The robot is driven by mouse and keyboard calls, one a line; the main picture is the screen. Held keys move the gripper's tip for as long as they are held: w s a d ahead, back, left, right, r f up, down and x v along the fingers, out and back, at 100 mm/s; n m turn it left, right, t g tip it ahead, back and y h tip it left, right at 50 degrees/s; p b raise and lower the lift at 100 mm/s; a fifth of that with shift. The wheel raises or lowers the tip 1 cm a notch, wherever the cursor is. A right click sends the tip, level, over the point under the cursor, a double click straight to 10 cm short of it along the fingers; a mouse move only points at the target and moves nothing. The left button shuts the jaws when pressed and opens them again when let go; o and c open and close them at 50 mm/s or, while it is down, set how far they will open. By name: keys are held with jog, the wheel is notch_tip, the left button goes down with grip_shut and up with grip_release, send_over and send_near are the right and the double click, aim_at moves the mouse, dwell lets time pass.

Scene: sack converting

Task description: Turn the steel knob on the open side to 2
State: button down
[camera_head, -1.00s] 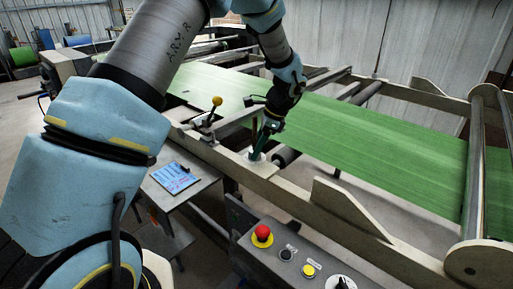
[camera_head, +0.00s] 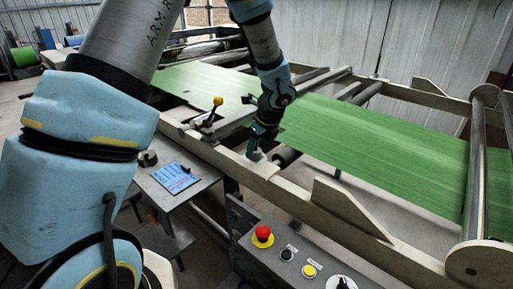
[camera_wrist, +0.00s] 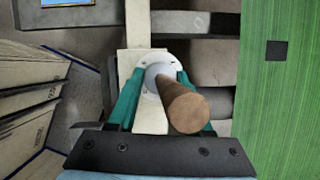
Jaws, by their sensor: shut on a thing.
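My gripper (camera_head: 254,149) is at the near rail of the machine, over a small pale round mount. In the wrist view its two teal fingers (camera_wrist: 160,92) stand on either side of a grey, steel-like round knob (camera_wrist: 153,76) and are shut on it. A brown cylinder (camera_wrist: 185,108) sticks out from the knob toward the camera and hides part of it. A white round plate (camera_wrist: 173,65) shows behind the knob. I cannot read any numbers on it, nor tell where the knob points.
A green web (camera_head: 380,140) runs across the machine behind my gripper. A yellow-tipped lever (camera_head: 217,101) stands left of it. A clipboard (camera_head: 175,178) lies on a side table. A control box with a red button (camera_head: 263,236) is in front. A pale upright bracket (camera_head: 340,208) rises to the right.

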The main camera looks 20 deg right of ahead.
jog(key=shift+m, duration=0.6)
jog(key=shift+c, duration=1.6)
grip_release()
jog(key=a+b+v, duration=0.1)
jog(key=v, duration=0.9)
jog(key=shift+s+d+r, duration=0.25)
jog(key=shift+d+r, duration=0.15)
